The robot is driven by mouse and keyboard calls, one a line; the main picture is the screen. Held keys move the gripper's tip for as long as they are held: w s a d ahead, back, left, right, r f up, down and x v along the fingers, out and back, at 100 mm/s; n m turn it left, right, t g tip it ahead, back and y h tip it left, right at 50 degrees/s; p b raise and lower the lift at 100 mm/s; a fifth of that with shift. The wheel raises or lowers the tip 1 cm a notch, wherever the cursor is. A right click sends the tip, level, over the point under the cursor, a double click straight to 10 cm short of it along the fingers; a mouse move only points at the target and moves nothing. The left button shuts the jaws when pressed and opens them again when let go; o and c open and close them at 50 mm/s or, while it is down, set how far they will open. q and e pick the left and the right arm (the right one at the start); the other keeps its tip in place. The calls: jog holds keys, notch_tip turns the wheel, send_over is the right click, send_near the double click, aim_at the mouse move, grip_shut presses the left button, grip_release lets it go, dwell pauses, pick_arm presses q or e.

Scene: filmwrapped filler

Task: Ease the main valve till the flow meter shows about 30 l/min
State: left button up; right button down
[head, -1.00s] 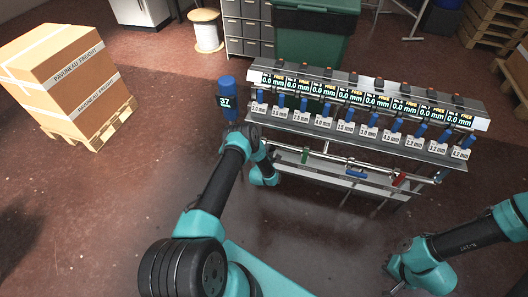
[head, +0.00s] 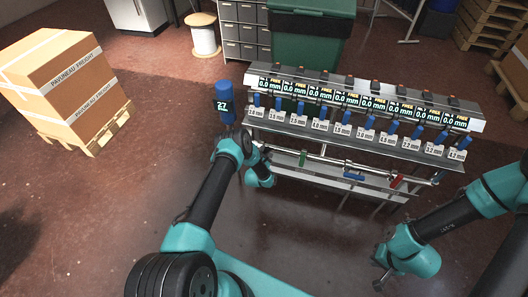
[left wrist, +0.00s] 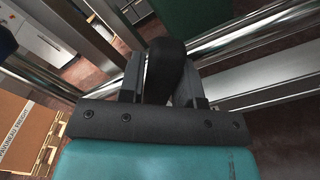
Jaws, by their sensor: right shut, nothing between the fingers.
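The flow meter (head: 224,102) is a blue upright body with a dark display at the left end of the rack; the figure looks like 22. My left gripper (head: 262,150) is just below and right of it, at the left end of the pipe. In the left wrist view a black handle (left wrist: 165,66), apparently the main valve's, sits between the fingers of my left gripper (left wrist: 160,88), which looks shut on it. The valve body is hidden in the head view. My right gripper (head: 381,282) is shut and empty, low at the right, away from the rack.
The metal rack (head: 420,155) carries several numbered displays and blue-topped units. Green, blue (head: 353,175) and red (head: 397,181) handles sit along its lower pipe. A boxed pallet (head: 62,85) stands left and a green bin (head: 308,40) behind. Floor in front is clear.

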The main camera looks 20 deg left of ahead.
pick_arm(q)
jog(key=o, duration=0.4)
jog(key=s+d, duration=0.1)
jog(key=s, duration=1)
jog(key=s+d, duration=0.1)
jog(key=s, duration=0.5)
jog(key=shift+s+d, duration=0.15)
jog(key=shift+d, duration=0.15)
